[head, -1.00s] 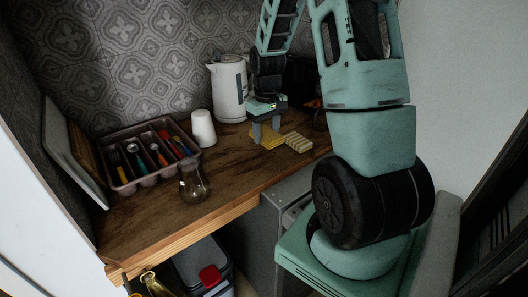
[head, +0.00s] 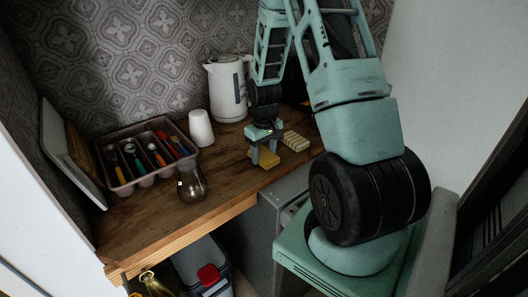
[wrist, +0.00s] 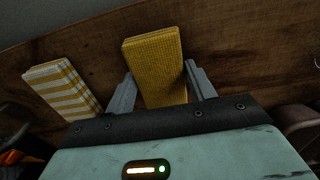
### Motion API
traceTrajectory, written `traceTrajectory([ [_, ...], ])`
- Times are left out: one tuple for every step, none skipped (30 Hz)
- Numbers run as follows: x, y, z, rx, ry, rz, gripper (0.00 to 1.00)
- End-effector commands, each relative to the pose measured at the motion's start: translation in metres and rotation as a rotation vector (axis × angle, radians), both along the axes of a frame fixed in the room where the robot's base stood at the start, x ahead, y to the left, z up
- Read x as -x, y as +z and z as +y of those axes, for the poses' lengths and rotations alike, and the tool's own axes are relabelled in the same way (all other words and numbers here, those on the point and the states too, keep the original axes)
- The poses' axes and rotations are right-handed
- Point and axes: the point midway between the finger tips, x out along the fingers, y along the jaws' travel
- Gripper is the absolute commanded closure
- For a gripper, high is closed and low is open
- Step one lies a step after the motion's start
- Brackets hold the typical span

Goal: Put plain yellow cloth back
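The plain yellow cloth (head: 262,158) is a folded, textured block near the front edge of the wooden counter. In the wrist view the yellow cloth (wrist: 157,65) lies between my two fingers, its far end sticking out beyond them.
A white kettle (head: 227,90) and a white cup (head: 201,128) stand behind to the left. A glass jar (head: 191,185) stands near the front edge. A cutlery tray (head: 121,190) fills the left part. The counter (head: 232,177) is bare between jar and cloth.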

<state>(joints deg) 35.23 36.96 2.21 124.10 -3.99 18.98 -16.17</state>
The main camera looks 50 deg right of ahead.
Motion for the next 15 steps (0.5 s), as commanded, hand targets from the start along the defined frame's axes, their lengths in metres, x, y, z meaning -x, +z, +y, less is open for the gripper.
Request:
traceTrajectory([
  [0.000, 0.000, 0.000, 0.000, 0.000, 0.000, 0.32],
  [0.000, 0.000, 0.000, 0.000, 0.000, 0.000, 0.25],
  [0.000, 0.000, 0.000, 0.000, 0.000, 0.000, 0.25],
  [0.000, 0.000, 0.000, 0.000, 0.000, 0.000, 0.25],
  [0.000, 0.000, 0.000, 0.000, 0.000, 0.000, 0.25],
  [0.000, 0.000, 0.000, 0.000, 0.000, 0.000, 0.25],
  [0.000, 0.000, 0.000, 0.000, 0.000, 0.000, 0.25],
  [0.000, 0.000, 0.000, 0.000, 0.000, 0.000, 0.25],
  [0.000, 0.000, 0.000, 0.000, 0.000, 0.000, 0.25],
  [0.000, 0.001, 0.000, 0.000, 0.000, 0.000, 0.25],
  [0.000, 0.002, 0.000, 0.000, 0.000, 0.000, 0.25],
  [0.000, 0.004, 0.000, 0.000, 0.000, -0.001, 0.25],
  [0.000, 0.006, 0.000, 0.001, 0.000, -0.002, 0.25],
  [-0.001, 0.007, 0.000, 0.001, 0.000, -0.002, 0.25],
  [-0.001, 0.011, -0.001, 0.002, 0.000, -0.003, 0.25],
])
